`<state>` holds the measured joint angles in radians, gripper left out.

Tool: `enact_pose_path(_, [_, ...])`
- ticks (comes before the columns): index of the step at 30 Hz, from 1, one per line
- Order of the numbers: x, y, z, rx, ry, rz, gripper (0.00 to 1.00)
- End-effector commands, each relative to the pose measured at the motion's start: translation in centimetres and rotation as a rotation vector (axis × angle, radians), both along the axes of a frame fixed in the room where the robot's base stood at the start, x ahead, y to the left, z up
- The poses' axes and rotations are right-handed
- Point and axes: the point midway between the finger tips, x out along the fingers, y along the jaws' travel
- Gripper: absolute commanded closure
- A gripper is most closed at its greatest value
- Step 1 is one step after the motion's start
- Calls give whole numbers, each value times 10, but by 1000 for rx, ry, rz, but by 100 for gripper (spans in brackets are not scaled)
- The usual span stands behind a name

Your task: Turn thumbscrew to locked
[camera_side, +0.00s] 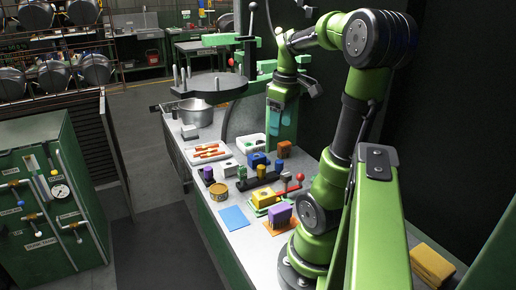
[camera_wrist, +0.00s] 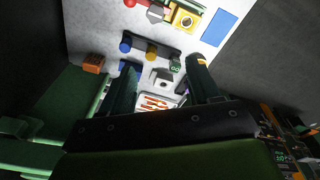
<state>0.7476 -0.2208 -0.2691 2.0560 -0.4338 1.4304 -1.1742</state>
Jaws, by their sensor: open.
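I cannot pick out the thumbscrew for sure in either view; its locked or unlocked position does not show. My gripper (camera_wrist: 162,62) is open in the wrist view, with two dark fingers wide apart and nothing held between them. It is above the bench; a white block with a dark hole (camera_wrist: 162,79) and a dark rack with coloured pieces (camera_wrist: 138,47) show between and beyond the fingers. There the rack (camera_side: 262,178) stands mid-bench, near a red-knobbed lever (camera_side: 299,178).
A tray with red-orange sticks (camera_side: 208,152), a round pot (camera_side: 196,112), a yellow block (camera_side: 264,197) and a purple block (camera_side: 280,214) crowd the bench. A blue sheet (camera_side: 234,218) lies near the front edge. A dark disc with upright pegs (camera_side: 208,84) overhangs the pot.

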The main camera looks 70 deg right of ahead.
Motion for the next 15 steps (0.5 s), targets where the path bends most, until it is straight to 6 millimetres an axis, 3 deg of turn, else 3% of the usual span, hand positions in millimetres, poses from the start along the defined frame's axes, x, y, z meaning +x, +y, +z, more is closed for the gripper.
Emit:
enact_pose_path(1, [-11,-8,2,10,34,61,38])
enact_pose_path(6, [-21,-8,12,31,85,301,38])
enact_pose_path(11, [-22,-5,9,45,92,392,38])
enact_pose_path(15, [-22,-4,-4,46,93,399,38])
